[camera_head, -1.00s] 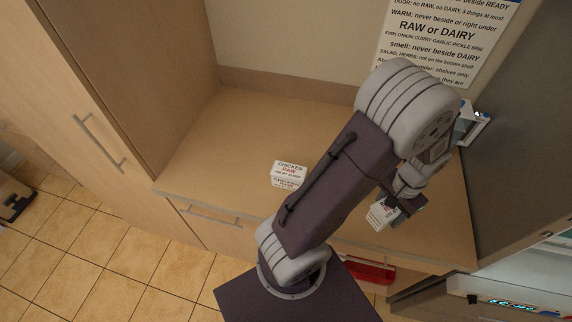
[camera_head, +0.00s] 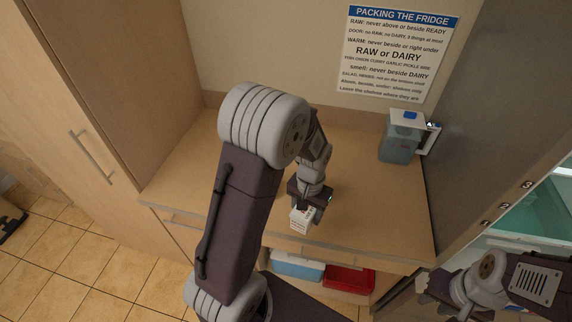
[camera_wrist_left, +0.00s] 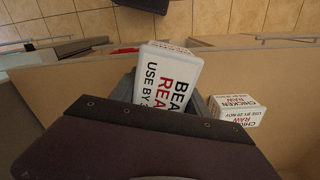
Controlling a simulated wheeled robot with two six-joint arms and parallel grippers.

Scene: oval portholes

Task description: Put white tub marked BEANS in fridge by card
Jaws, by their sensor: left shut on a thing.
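My left gripper (camera_head: 308,202) is shut on the white tub marked BEANS (camera_head: 302,220) and holds it over the front part of the counter. In the left wrist view the tub (camera_wrist_left: 167,80) shows its top with "BEA", "REA" and "USE BY" lettering, partly covered by my gripper. The card (camera_head: 400,55), headed "PACKING THE FRIDGE", is on the wall at the back. The fridge (camera_head: 535,220) shows a pale teal interior at the right edge. My right gripper (camera_head: 438,287) is at the lower right, near the fridge; its fingers are not clear.
A white tub marked CHICKEN RAW (camera_wrist_left: 238,110) stands on the counter; my left arm hides it in the head view. A blue-lidded jug (camera_head: 400,140) stands at the back right of the counter (camera_head: 370,210). Blue (camera_head: 297,265) and red (camera_head: 348,280) containers sit below the counter.

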